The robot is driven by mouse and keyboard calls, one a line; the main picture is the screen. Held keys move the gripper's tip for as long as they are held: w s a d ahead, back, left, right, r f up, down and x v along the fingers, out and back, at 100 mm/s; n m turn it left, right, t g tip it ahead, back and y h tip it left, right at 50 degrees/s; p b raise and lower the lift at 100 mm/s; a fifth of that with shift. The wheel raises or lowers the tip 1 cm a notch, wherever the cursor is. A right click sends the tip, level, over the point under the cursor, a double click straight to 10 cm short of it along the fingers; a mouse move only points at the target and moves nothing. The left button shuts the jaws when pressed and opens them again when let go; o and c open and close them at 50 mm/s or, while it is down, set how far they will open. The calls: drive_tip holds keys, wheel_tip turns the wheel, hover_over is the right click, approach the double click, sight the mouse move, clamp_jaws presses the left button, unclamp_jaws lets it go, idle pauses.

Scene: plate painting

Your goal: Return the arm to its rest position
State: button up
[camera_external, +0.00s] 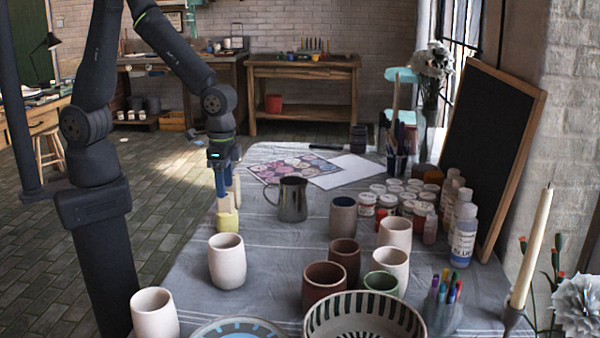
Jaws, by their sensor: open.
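My gripper (225,178) hangs down over the left edge of the cloth-covered table. Its fingers point down and are open. A small yellow piece (227,219) shows just below the fingertips, and I cannot tell whether they touch it. The plate with blue marks (240,329) lies at the near edge, partly cut off by the frame.
A metal pitcher (292,199) stands right of my gripper, and a cream cup (227,261) stands below it. Several cups, a striped bowl (364,318), paint jars (367,204) and a leaning chalkboard (484,150) fill the right. Open floor (165,215) lies to the left.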

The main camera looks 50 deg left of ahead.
sight(225, 199)
wheel_tip(225, 199, up, 7)
wheel_tip(225, 199, down, 12)
drive_tip(key=shift+a+f, duration=0.1)
wheel_tip(225, 199, up, 4)
drive_tip(key=shift+r, duration=0.2)
drive_tip(key=s+d+r, duration=0.2)
drive_tip(key=s+r, duration=0.5)
drive_tip(key=s, duration=0.5)
drive_tip(key=w+d+f+n, duration=0.1)
drive_tip(key=w+d+f, duration=0.2)
drive_tip(key=w+d, duration=0.35)
drive_tip(key=w+d+f, duration=0.4)
drive_tip(key=w, duration=0.5)
drive_tip(key=f, duration=0.7)
drive_tip(key=shift+w+d+f, duration=0.1)
drive_tip(key=shift+w+d, duration=0.1)
drive_tip(key=shift+w, duration=0.15)
